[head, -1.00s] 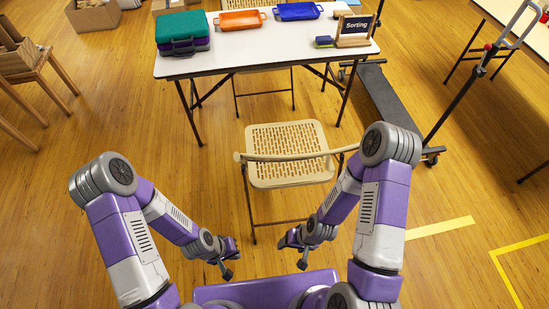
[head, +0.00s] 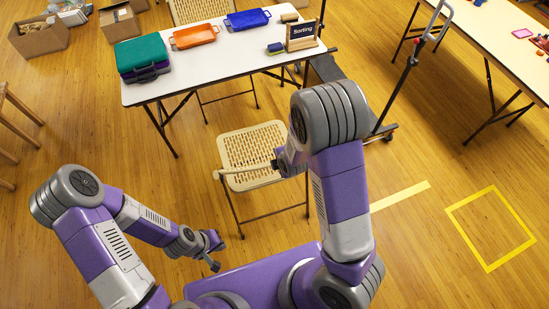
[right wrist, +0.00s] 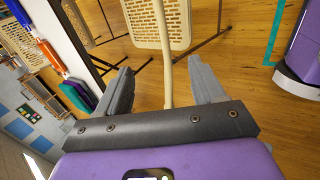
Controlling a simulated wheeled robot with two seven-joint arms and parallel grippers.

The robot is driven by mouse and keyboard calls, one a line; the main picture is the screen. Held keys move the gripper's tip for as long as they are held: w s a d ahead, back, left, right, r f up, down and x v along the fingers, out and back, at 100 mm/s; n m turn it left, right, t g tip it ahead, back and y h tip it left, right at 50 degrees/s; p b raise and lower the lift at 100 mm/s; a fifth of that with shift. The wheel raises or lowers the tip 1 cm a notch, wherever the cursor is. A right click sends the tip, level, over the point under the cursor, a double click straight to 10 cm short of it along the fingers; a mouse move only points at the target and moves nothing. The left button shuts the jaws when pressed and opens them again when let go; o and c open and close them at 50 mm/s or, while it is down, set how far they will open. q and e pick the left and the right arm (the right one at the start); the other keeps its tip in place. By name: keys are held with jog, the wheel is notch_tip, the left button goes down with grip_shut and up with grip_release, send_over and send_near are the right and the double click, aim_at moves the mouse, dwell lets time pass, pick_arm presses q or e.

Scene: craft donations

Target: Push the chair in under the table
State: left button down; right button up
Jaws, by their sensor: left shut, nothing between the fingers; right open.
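The beige folding chair (head: 256,146) stands in front of the white table (head: 205,66), its perforated seat toward the table and its back toward me. Floor shows between seat and table edge. My right gripper (right wrist: 162,68) is open at the chair's back; in the right wrist view the beige top bar (right wrist: 164,60) runs between its fingers. Whether they touch it I cannot tell. In the head view my right arm partly hides this gripper and the bar's right end. My left gripper (head: 216,256) is shut and empty, low and left of the chair.
On the table are a teal case (head: 142,57), an orange tray (head: 194,36), a blue tray (head: 247,20) and a Sorting sign (head: 302,34). Another chair (head: 200,10) stands behind it. Floor left of the chair is clear.

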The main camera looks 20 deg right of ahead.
jog(key=b+x, duration=1)
jog(key=x, duration=0.3)
jog(key=shift+f, duration=0.4)
grip_shut()
dwell(0.7)
